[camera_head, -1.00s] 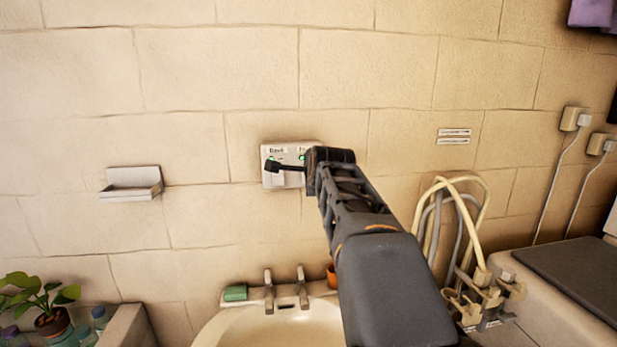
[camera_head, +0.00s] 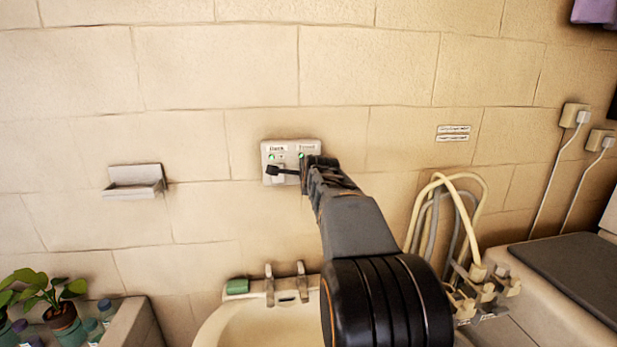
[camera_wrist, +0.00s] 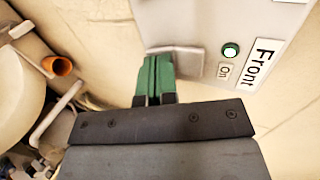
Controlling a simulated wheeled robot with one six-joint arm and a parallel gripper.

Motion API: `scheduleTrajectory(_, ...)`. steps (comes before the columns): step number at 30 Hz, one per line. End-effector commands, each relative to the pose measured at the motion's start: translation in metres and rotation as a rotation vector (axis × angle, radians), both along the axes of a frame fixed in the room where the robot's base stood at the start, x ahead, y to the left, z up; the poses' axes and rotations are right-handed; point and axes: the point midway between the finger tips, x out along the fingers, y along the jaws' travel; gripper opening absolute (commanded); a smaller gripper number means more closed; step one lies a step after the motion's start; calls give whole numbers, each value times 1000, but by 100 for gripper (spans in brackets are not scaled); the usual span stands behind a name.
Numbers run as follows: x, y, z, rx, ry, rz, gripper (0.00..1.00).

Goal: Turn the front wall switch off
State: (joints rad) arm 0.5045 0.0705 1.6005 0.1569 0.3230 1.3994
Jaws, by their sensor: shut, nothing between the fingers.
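The wall switch plate (camera_head: 288,146) is a pale panel on the tiled wall, labelled "Back" on the left and "Front" on the right. In the wrist view, the front switch (camera_wrist: 178,62) is a pale rocker beside the word "Front", with a lit green lamp (camera_wrist: 230,50) by the word "On". My gripper (camera_wrist: 154,62) is shut and empty, its green fingertips overlapping the rocker. I cannot tell if they touch it. In the head view my gripper (camera_head: 306,172) covers the front rocker.
Below is a washbasin (camera_head: 250,327) with two taps and a green soap (camera_head: 237,286). A soap holder (camera_head: 134,182) is on the wall to the left. Hoses (camera_head: 450,205) hang at the right. The wall around the plate is clear.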

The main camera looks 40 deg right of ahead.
Motion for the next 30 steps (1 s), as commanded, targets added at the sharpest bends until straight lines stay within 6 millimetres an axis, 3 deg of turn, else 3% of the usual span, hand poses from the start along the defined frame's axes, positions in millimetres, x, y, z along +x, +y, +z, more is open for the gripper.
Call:
scheduleTrajectory(9, 4, -2, -14, -28, -59, 1, 0)
scheduleTrajectory(11, 4, -2, -4, -31, -65, 0, 0)
scheduleTrajectory(30, 4, -2, 14, -32, -65, 1, 0)
